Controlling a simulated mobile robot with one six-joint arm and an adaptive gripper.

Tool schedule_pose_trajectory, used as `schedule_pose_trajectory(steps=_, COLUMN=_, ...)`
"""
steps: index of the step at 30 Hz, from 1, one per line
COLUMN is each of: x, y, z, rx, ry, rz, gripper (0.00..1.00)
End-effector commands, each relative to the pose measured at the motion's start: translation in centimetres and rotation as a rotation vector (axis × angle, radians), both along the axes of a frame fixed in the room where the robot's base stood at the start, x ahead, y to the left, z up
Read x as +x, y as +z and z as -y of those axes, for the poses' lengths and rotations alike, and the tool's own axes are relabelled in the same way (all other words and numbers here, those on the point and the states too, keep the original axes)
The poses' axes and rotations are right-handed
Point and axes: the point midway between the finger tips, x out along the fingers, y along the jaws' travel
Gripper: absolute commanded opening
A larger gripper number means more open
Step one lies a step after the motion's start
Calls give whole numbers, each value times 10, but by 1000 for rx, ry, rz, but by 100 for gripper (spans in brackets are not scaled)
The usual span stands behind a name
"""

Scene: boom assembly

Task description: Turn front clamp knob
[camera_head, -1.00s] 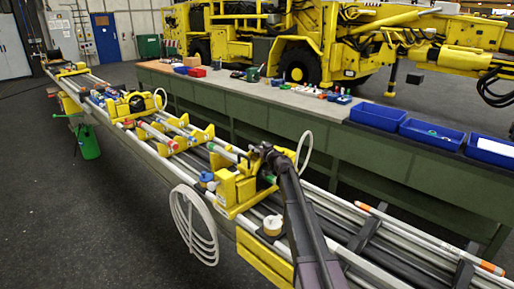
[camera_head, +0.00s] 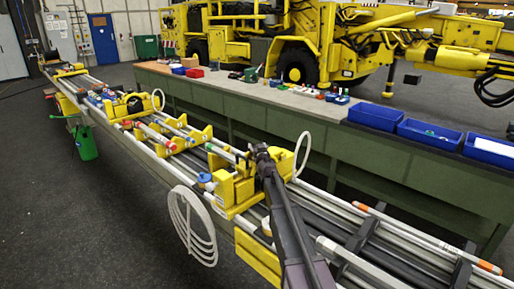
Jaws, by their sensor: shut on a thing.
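The front yellow clamp block (camera_head: 228,190) stands on the long boom, near the middle of the view. My gripper (camera_head: 261,156) is at the clamp's right side, at the end of my dark arm that reaches up from the bottom. It is shut on the front clamp knob, which is mostly hidden behind the gripper and arm. The fingertips are too small and dark to see clearly.
The boom's rails and hoses run from back left to front right. A white coiled hose (camera_head: 190,226) hangs off the near side. A green workbench (camera_head: 300,135) with blue bins (camera_head: 376,115) stands behind. Grey floor (camera_head: 70,215) is free at the left.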

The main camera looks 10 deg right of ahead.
Motion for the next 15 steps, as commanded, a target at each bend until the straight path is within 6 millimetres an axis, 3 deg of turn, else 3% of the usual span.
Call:
schedule_pose_trajectory(steps=4, x=2, y=0, z=0, rx=-1, ry=1, rz=0, gripper=26)
schedule_pose_trajectory(steps=5, x=2, y=0, z=0, rx=-1, ry=1, rz=0, gripper=80)
schedule_pose_trajectory(steps=6, x=2, y=0, z=0, rx=-1, ry=1, rz=0, gripper=92)
schedule_pose_trajectory(steps=15, x=1, y=0, z=0, rx=-1, ry=1, rz=0, gripper=95)
